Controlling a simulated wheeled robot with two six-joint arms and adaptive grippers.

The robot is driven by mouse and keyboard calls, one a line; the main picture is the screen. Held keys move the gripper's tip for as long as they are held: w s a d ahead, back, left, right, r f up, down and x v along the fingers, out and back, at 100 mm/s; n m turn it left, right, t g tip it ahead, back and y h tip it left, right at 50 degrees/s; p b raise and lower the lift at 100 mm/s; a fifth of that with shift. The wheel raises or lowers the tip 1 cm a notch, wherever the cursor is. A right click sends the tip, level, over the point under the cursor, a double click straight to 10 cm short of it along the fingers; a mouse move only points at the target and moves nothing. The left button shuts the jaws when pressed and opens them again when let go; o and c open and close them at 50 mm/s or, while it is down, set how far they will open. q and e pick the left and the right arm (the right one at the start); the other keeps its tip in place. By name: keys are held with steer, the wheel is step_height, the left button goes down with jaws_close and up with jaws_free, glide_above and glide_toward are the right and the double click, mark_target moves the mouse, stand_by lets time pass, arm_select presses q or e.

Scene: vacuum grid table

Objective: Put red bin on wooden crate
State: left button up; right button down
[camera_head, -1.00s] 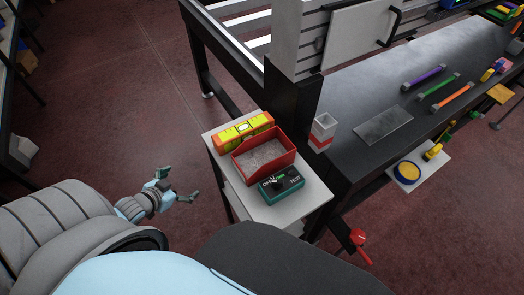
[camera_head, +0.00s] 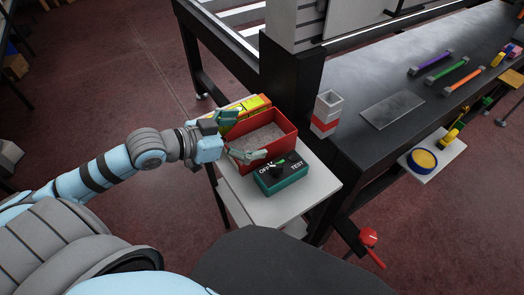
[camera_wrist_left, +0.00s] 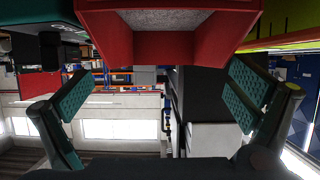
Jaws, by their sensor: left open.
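The red bin (camera_head: 278,147) sits on a small white side table, its open top showing a grey inside. In the left wrist view the red bin (camera_wrist_left: 140,45) fills the top middle. My left gripper (camera_head: 239,137) is open at the bin's left side, with one finger towards the far end and the other towards the near end. In the left wrist view my left gripper (camera_wrist_left: 160,78) has its two fingers wide apart, with the bin's wall between and beyond them. I cannot tell whether they touch it. No wooden crate shows in these views. My right gripper is out of view.
The white side table (camera_head: 305,200) also holds a yellow and red level (camera_head: 250,104) behind the bin and a green tester box (camera_head: 285,180) in front. A dark workbench (camera_head: 345,140) stands to the right, with a grey and red holder (camera_head: 326,112) at its edge.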

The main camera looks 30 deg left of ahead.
mark_target(259, 140)
arm_select(q)
steer(key=x, duration=0.1)
steer(key=b+x, duration=0.1)
steer(key=x, duration=0.1)
steer(key=b+x, duration=0.1)
steer(key=shift+w+a+f, duration=0.2)
steer(key=shift+w, duration=0.05)
steer(key=shift+w+d+f, duration=0.1)
steer(key=shift+w+d, duration=0.1)
steer(key=shift+w, duration=0.1)
steer(key=shift+s+a, duration=0.1)
steer(key=shift+s, duration=0.05)
steer(key=c, duration=1.2)
